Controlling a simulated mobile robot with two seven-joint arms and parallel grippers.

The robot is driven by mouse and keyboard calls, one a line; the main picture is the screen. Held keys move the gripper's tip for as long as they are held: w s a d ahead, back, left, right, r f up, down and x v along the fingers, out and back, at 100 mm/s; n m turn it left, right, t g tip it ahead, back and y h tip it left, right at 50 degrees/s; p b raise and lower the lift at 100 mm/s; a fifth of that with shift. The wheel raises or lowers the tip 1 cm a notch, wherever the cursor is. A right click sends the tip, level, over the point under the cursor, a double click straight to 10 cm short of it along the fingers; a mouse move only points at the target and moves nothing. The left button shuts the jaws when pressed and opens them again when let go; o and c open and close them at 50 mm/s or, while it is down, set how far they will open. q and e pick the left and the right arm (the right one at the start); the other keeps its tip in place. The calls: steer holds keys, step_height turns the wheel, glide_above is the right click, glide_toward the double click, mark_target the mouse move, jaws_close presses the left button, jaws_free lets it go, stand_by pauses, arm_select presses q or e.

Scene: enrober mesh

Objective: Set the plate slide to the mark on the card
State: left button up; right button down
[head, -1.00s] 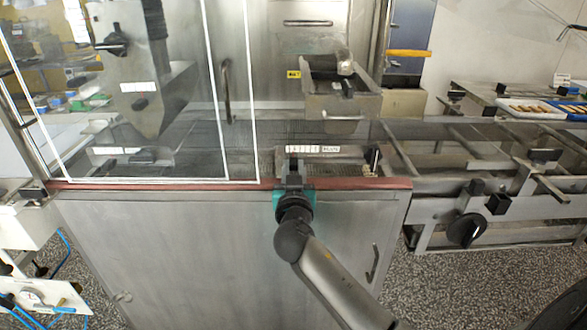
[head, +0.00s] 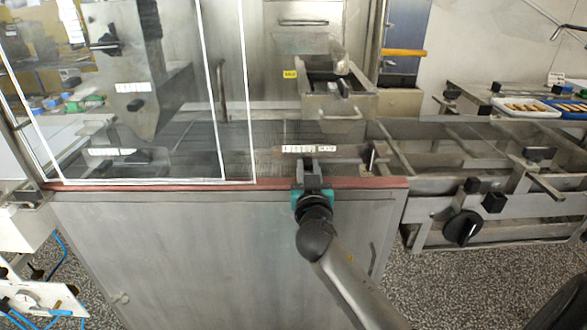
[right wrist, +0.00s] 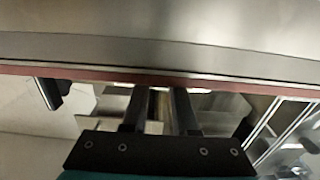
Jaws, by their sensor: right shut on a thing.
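My right gripper (head: 312,172) is at the red-brown front edge of the steel machine, below a white marked strip (head: 300,149). Its two dark fingers are shut on a small part that I take to be the plate slide's grip; they hide most of it. In the right wrist view the fingers (right wrist: 158,108) stand either side of a narrow upright piece (right wrist: 155,106). The strip's marks are too small to read. A small white card (head: 557,78) stands behind the trays at the far right; its print is unreadable. My left gripper is not in view.
Clear panels with white edges (head: 252,110) stand left of my gripper. A steel box (head: 355,104) sits behind the strip. A rail frame with a black knob (head: 463,228) extends right. Trays (head: 525,108) lie at the far right. The floor in front is clear.

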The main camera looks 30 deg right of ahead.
steer(key=shift+s+d+f, duration=0.1)
steer(key=shift+s+d, duration=0.3)
steer(key=shift+d, duration=0.25)
steer(key=c, duration=0.7)
jaws_free()
steer(key=shift+s+a, duration=0.15)
steer(key=shift+s, duration=0.05)
steer(key=v, duration=1.5)
steer(key=shift+w, duration=0.1)
